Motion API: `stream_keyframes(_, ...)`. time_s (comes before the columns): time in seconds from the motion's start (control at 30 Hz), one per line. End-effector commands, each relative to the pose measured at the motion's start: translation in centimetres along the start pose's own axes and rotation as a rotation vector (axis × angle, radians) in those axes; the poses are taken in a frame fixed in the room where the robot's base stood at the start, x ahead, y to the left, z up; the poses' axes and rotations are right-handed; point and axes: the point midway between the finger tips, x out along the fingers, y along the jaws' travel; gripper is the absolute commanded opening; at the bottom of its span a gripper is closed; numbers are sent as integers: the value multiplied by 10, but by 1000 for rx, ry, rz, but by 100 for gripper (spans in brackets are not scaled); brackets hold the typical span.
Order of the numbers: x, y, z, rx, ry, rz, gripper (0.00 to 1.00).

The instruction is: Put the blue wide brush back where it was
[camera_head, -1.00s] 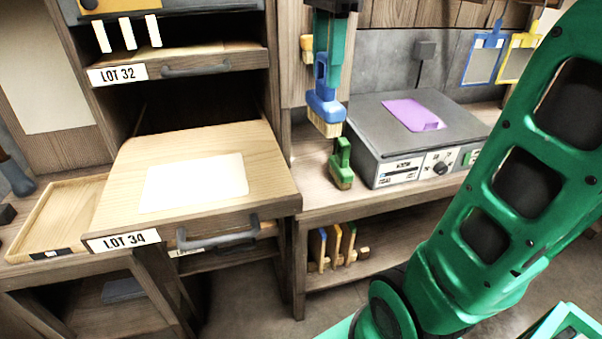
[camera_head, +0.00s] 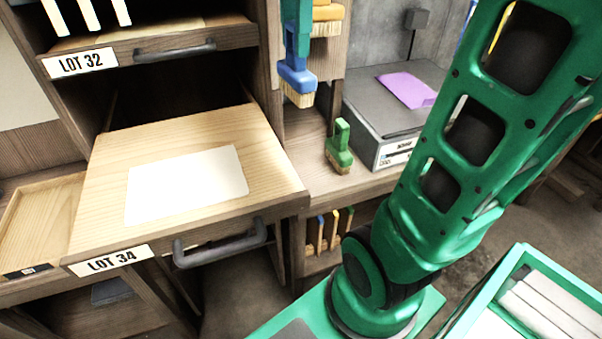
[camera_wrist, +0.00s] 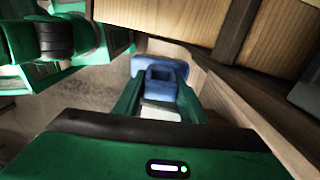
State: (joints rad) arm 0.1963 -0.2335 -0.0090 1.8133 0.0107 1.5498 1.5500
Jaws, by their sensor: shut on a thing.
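The blue wide brush (camera_head: 297,80) has a blue handle and pale bristles that point down. My gripper (camera_head: 299,52) is shut on its handle and holds it in the air, to the right of the open drawer LOT 34. In the wrist view the blue brush (camera_wrist: 160,72) sits between the two green fingers of my gripper (camera_wrist: 160,98). Part of the handle is hidden by the fingers. A green brush (camera_head: 339,148) stands on the wooden bench below and to the right of the held brush, apart from it.
The pulled-out drawer LOT 34 (camera_head: 100,150) holds a white sheet (camera_head: 187,184). A yellow-orange brush (camera_head: 328,17) hangs on the post behind my gripper. A grey box (camera_head: 375,120) with a purple sheet (camera_head: 407,89) stands on the bench at right. Several brushes stand on the shelf below.

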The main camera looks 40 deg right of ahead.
Motion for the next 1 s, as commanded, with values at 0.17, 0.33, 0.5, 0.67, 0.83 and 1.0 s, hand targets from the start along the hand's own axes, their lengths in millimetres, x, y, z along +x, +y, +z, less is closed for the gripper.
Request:
stream_keyframes(0.17, 51, 23, -11, 23, 1, 5, 16)
stream_keyframes(0.33, 121, 60, -21, 49, 2, 5, 16)
stream_keyframes(0.5, 182, 100, -27, 71, 2, 2, 16)
stream_keyframes(0.67, 219, 128, -29, 82, 2, 0, 16)
stream_keyframes(0.83, 234, 138, -29, 86, 2, 0, 17)
stream_keyframes(1.0, 235, 117, -31, 87, 3, 2, 17)
